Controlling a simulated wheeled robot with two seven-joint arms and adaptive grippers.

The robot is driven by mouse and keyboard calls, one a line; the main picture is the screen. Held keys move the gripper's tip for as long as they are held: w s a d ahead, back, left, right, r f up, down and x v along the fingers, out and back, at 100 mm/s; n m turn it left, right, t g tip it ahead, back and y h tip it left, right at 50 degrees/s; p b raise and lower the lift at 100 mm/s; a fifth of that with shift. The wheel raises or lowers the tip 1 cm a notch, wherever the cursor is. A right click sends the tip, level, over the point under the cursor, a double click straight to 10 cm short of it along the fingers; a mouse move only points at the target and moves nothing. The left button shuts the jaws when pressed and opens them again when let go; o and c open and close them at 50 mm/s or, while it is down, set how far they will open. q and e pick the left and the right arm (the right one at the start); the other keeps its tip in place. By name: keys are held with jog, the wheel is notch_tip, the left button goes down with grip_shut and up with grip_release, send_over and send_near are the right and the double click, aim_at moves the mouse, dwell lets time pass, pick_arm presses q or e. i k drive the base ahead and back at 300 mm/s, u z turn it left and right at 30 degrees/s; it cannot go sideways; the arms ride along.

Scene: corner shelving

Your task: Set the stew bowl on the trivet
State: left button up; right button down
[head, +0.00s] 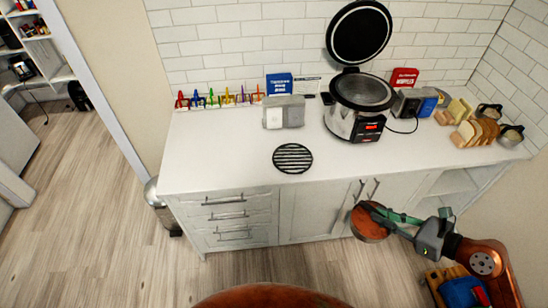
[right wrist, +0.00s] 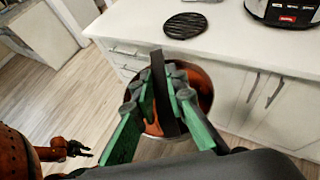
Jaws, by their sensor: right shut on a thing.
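The stew bowl (head: 367,225), round with a brownish-orange inside, hangs in front of the counter's cabinet doors, below the worktop level. In the right wrist view the bowl (right wrist: 204,88) shows behind my fingers, with a dark bar-like handle between them. My right gripper (head: 397,219), with green fingers, is shut on the bowl; the fingers also show in the right wrist view (right wrist: 161,95). The black slatted round trivet (head: 293,158) lies bare on the counter, up and left of the bowl. My left gripper (right wrist: 80,149) shows small at the left of the right wrist view; its jaw state is unclear.
The white counter (head: 225,165) is clear around the trivet. A cooker with a raised lid (head: 352,122) stands behind and right of it. A grey-white box pair (head: 284,115) and coloured pegs stand at the back. Bread slices (head: 470,132) are at the right.

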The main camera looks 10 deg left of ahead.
aim_at(293, 158)
jog(key=u, duration=0.6)
jog(key=i, duration=1)
jog(key=z, duration=0.05)
